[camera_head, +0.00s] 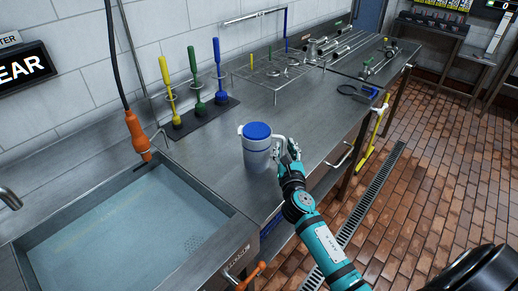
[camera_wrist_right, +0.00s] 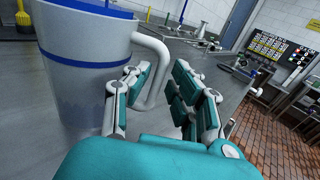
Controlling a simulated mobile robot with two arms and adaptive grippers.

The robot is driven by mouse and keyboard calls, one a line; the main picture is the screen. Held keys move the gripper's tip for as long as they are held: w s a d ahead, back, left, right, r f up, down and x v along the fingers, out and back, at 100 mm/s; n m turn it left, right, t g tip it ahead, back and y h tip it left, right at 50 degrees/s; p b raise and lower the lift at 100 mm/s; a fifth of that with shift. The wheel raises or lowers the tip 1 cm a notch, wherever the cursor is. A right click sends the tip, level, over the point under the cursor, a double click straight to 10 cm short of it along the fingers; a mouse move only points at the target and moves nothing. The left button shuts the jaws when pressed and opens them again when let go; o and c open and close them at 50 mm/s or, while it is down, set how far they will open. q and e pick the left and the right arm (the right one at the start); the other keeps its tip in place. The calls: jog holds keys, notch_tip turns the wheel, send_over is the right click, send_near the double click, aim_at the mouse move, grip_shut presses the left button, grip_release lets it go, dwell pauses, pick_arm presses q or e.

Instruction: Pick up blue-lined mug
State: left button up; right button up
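The blue-lined mug (camera_head: 256,157) stands upright on the steel counter, right of the sink. It is pale grey with a blue top, and its handle points right toward my right gripper (camera_head: 287,150). In the right wrist view the mug (camera_wrist_right: 85,75) fills the left side, with a blue band around it. My right gripper (camera_wrist_right: 158,95) is open there, its fingers apart on either side of the white handle. I cannot tell whether a finger touches the handle or mug. My left gripper is not in view.
A water-filled sink (camera_head: 130,235) lies left of the mug, with an orange-handled hanging cable (camera_head: 137,135) above it. Yellow, green and blue brushes (camera_head: 198,90) stand behind. A wire rack (camera_head: 275,75) is farther back. The counter (camera_head: 325,115) right of the mug is clear.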

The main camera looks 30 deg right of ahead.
jog(key=shift+x, duration=1.15)
jog(key=shift+f, duration=0.1)
jog(key=shift+s, duration=0.1)
grip_shut()
